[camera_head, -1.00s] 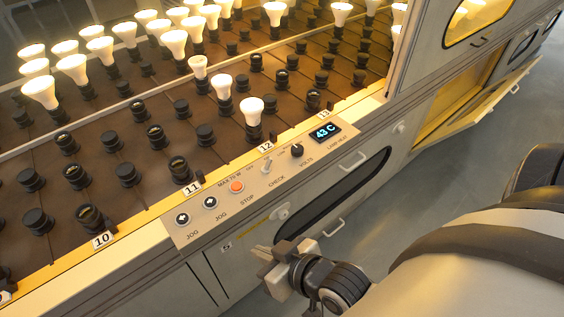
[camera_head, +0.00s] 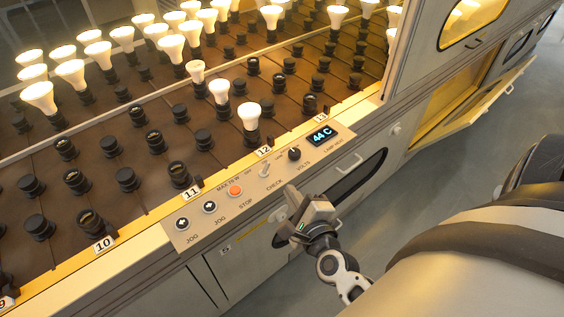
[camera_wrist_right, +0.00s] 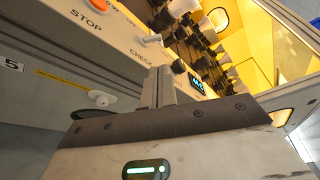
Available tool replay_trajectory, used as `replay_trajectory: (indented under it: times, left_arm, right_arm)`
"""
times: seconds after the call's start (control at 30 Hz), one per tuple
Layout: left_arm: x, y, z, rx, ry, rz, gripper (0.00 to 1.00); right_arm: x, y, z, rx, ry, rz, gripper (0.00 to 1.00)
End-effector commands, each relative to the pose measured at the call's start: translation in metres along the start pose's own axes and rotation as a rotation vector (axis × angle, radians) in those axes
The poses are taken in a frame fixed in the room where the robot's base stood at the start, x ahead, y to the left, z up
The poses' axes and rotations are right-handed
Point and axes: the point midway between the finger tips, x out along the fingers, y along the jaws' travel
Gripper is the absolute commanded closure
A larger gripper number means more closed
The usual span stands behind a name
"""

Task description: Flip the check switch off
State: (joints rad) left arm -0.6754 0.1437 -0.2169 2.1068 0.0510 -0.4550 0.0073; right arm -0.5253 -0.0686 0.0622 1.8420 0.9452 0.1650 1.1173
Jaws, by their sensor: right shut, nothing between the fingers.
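The check switch (camera_head: 265,170) is a small pale lever on the control panel (camera_head: 217,224), above the word CHECK. It also shows in the right wrist view (camera_wrist_right: 151,39), leaning to one side; I cannot read which setting it is at. My right gripper (camera_head: 292,191) is shut and empty, just in front of the panel's front edge and below the switch. In the right wrist view its fingers (camera_wrist_right: 158,84) are together and point up toward the panel, apart from the switch. My left gripper is not in view.
The orange stop button (camera_head: 235,190) and two jog buttons are left of the switch. The volts knob (camera_head: 294,154) and lamp heat display (camera_head: 322,134), reading 44 C, are right of it. Lit bulbs (camera_head: 248,112) and black sockets fill the rack behind. A handle (camera_head: 348,163) sticks out below the panel.

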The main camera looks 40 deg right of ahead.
Motion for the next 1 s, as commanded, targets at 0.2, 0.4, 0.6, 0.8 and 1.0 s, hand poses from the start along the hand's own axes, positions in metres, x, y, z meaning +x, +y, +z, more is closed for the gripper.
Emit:
replay_trajectory:
  times: [0.2, 0.4, 0.6, 0.8, 1.0]
  left_arm:
    - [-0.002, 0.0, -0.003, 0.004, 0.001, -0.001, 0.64]
    - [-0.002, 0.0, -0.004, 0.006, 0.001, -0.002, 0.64]
    - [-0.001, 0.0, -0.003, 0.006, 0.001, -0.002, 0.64]
    - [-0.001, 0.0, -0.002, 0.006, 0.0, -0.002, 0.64]
    - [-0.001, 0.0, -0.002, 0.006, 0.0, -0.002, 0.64]
  right_arm:
    - [0.034, -0.001, 0.001, 0.0, -0.001, -0.003, 1.0]
    - [0.07, -0.001, 0.001, -0.002, -0.002, -0.002, 1.0]
    - [0.091, 0.0, 0.0, -0.002, -0.001, 0.001, 1.0]
    - [0.096, 0.0, 0.0, -0.002, -0.001, 0.001, 1.0]
    - [0.096, 0.0, 0.0, -0.003, -0.001, 0.001, 1.0]
